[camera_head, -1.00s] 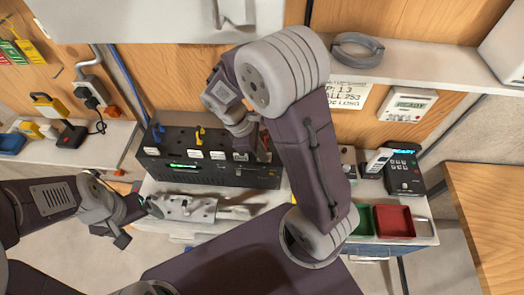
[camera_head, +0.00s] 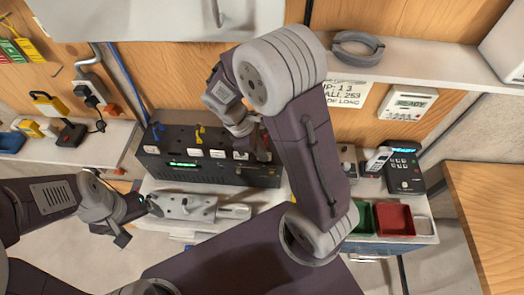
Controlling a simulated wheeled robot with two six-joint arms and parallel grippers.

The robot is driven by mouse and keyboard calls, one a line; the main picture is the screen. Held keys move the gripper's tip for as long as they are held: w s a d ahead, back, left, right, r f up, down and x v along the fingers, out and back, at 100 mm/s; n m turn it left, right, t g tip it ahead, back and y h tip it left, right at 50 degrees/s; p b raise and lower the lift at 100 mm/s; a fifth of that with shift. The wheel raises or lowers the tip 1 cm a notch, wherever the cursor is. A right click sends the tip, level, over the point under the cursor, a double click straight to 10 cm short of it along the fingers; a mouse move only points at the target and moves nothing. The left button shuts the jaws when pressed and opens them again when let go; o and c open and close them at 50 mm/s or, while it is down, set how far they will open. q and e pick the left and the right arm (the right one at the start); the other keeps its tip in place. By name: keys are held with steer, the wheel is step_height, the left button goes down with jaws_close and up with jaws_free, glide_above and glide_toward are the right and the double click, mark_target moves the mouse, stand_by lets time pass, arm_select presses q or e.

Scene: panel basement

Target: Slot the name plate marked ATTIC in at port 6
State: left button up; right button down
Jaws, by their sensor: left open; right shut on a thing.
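A black panel box (camera_head: 205,172) stands at the back of the white bench, with a row of small white plates (camera_head: 217,154) along its front top edge and a green lit display (camera_head: 184,164). The lettering and port numbers are too small to read, so I cannot tell which plate is ATTIC or which port is 6. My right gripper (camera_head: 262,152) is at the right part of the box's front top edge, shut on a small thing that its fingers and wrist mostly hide. My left gripper (camera_head: 140,222) is open and empty, left of a grey metal fixture (camera_head: 190,207) on the bench.
Blue and yellow levers (camera_head: 199,134) rise from the box top. A handset (camera_head: 378,160) and a dark keypad device (camera_head: 404,172) stand to the right, with green and red trays (camera_head: 394,220) in front. A shelf (camera_head: 430,72) hangs above. My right arm covers the box's right end.

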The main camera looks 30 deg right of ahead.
steer(key=shift+f, duration=0.2)
stand_by(0.6)
steer(key=c, duration=1.1)
jaws_free()
steer(key=shift+r, duration=0.15)
